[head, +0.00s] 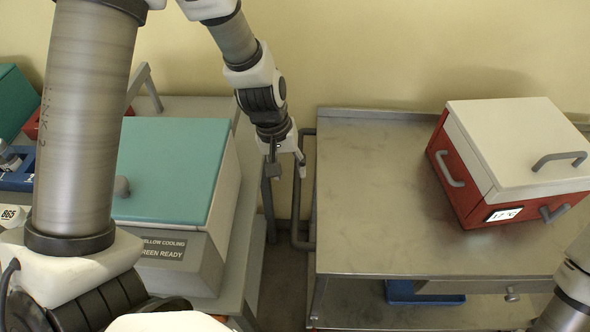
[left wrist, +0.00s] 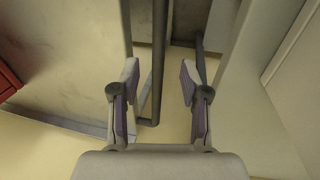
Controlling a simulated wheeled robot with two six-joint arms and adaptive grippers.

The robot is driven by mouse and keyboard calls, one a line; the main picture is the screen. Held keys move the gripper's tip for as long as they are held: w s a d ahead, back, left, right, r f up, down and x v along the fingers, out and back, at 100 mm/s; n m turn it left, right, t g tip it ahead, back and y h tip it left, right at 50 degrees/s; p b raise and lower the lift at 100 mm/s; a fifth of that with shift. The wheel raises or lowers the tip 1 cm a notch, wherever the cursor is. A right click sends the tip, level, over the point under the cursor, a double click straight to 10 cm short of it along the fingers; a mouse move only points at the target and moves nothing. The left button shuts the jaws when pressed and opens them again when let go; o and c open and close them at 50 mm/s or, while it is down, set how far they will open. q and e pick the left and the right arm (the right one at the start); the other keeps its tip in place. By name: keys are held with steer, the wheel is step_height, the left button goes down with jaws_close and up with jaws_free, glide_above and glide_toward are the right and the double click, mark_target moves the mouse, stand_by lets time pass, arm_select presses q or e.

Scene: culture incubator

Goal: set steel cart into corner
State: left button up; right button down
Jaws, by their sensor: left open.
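The steel cart (head: 375,190) stands at the right in the head view, its back edge near the wall. A dark bar handle (head: 296,232) runs along its left side. My left gripper (head: 287,168) is open and empty, pointing down over the gap just left of the cart, near the handle. In the left wrist view, the handle (left wrist: 158,60) shows between the open fingers of my left gripper (left wrist: 158,82); I cannot tell if it is within their reach. My right gripper is out of view.
A red and white box (head: 515,155) with grey handles sits on the cart's right part. A teal-lidded box (head: 170,165) stands on a grey bench (head: 245,185) left of the gap. The yellow wall (head: 380,50) closes the back. A blue object (head: 425,293) shows under the cart top.

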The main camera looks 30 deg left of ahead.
mark_target(296, 192)
arm_select(q)
steer(key=f, duration=0.1)
steer(key=s+d+f+b, duration=0.1)
steer(key=f, duration=0.1)
steer(key=shift+s+d+b, duration=0.15)
steer(key=shift+d+b, duration=0.1)
steer(key=shift+b, duration=0.1)
steer(key=f+b, duration=0.1)
steer(key=f, duration=0.1)
steer(key=w+f, duration=0.1)
steer(key=f, duration=0.1)
steer(key=shift+w+d+b, duration=0.1)
steer(key=shift+b, duration=0.3)
steer(key=shift+s+d+r, duration=0.1)
steer(key=shift+s+r, duration=0.15)
steer(key=shift+r, duration=0.05)
jaws_close()
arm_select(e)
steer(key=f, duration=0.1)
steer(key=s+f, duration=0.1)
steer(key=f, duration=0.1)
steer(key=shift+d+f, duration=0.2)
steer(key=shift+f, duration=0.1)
